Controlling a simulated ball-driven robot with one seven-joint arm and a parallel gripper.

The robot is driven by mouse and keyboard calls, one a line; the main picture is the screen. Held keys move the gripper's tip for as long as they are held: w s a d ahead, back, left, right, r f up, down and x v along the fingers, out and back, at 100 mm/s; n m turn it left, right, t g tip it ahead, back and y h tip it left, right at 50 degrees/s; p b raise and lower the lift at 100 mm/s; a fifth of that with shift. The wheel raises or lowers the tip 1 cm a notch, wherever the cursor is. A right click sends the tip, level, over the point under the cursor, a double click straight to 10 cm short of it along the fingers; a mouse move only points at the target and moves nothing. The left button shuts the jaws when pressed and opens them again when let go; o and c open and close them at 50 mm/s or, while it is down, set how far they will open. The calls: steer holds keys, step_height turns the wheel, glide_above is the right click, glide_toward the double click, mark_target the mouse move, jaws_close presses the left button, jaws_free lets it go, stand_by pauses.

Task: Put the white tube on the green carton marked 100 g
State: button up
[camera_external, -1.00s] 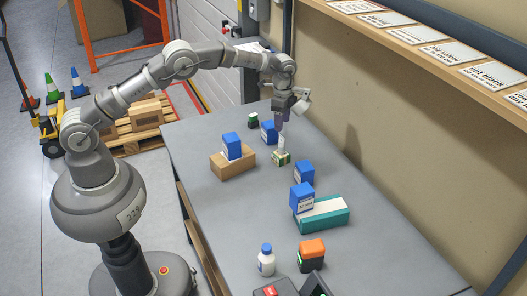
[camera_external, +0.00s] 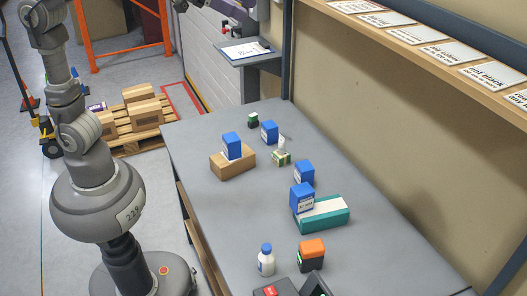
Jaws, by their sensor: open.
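The white tube (camera_external: 282,144) stands upright, a little tilted at most, on a small green-and-white carton (camera_external: 281,159) in the middle of the table's far half. The tube appears to rest on the carton's top; its marking is too small to read. A darker green carton (camera_external: 253,121) stands apart at the far end.
Blue boxes stand around the tube: one (camera_external: 269,132) behind it, one (camera_external: 304,172) in front, one on a brown box (camera_external: 232,165), one on a teal-and-white box (camera_external: 322,214). A white bottle (camera_external: 266,262) and an orange-black box (camera_external: 311,254) are near. The table's right side is clear.

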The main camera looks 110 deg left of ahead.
steer(key=s+d+r+t+h, duration=0.1)
steer(key=s+d+r+t, duration=0.2)
steer(key=s+d+r, duration=0.3)
steer(key=s+r, duration=0.2)
steer(key=s, duration=0.1)
steer(key=shift+d+h, duration=0.4)
